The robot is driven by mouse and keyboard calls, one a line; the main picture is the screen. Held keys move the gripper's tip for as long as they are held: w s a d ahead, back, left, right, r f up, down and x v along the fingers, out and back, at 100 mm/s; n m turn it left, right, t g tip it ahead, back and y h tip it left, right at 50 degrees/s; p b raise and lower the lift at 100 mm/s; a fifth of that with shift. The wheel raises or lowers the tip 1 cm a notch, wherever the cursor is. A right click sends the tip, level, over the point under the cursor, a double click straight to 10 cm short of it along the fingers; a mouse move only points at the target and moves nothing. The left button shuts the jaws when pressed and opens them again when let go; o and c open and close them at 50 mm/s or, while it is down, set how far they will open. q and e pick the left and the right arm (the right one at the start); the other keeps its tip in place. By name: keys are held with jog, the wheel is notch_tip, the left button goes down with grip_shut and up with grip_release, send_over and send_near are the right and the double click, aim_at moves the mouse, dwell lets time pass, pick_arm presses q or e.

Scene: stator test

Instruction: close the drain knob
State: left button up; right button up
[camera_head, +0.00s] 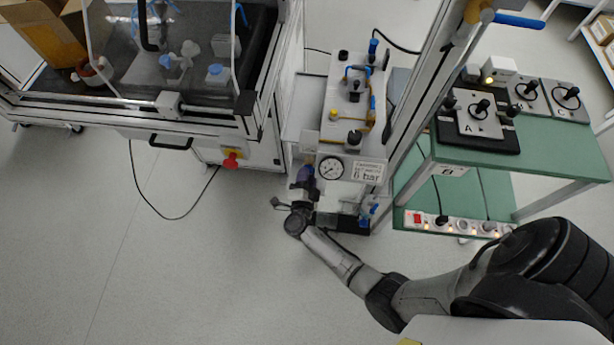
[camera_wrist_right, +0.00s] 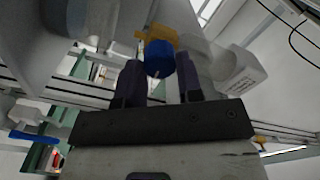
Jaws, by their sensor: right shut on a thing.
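The drain knob (camera_wrist_right: 159,58) is a round blue knob in the right wrist view, with a brass-coloured fitting (camera_wrist_right: 160,33) just behind it. My right gripper (camera_wrist_right: 160,80) has its two dark fingers on either side of the knob and is shut on it. In the head view my right gripper (camera_head: 305,176) is at the left front of the pneumatic unit, left of the round pressure gauge (camera_head: 331,168). The knob is hidden or too small to make out there. My left gripper is not in view.
A "6 bar" label (camera_head: 366,172) sits right of the gauge. A metal upright (camera_head: 415,110) stands between the unit and the green table (camera_head: 560,150) with its switch boxes. A glazed machine cell with a red knob (camera_head: 231,160) stands left. The floor at front left is clear.

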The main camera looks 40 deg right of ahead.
dwell(0.3)
jog(key=o, duration=0.9)
